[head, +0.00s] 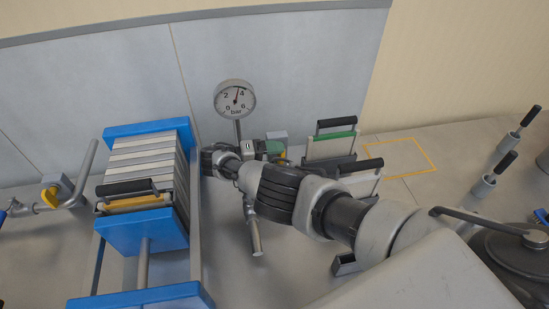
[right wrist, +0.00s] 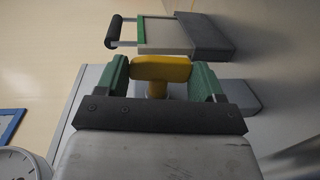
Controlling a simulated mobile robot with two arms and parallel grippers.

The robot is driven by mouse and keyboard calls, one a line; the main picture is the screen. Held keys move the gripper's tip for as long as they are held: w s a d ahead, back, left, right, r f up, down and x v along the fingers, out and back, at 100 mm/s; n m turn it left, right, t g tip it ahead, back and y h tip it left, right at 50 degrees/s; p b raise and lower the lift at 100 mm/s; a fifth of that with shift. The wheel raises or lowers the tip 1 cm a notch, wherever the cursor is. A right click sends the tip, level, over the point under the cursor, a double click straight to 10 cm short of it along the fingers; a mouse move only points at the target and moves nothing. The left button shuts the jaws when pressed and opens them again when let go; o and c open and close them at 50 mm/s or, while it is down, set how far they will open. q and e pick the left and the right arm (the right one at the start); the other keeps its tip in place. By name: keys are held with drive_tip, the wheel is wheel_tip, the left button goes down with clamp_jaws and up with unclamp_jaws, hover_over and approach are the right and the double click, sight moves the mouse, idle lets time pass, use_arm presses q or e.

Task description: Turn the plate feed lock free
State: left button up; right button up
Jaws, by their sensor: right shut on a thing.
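The yellow lock knob (right wrist: 160,70) is a short bar on a yellow stem in the right wrist view. My right gripper (right wrist: 160,78) is shut on it, with one green finger at each end of the bar. My own arm hides much of the lock's mount. My left gripper is not in view.
A blue-framed plate stack (head: 150,232) stands at left. A pressure gauge (head: 234,99) rises beside my wrist. Handled plates (head: 331,147) stand in a dark rack just right of the gripper. A yellow-outlined area (head: 400,158) is empty. Black-handled levers (head: 506,162) stand far right.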

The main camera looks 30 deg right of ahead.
idle(0.5)
drive_tip(key=o, duration=0.9)
drive_tip(key=shift+o, duration=0.2)
drive_tip(key=shift+r, duration=0.1)
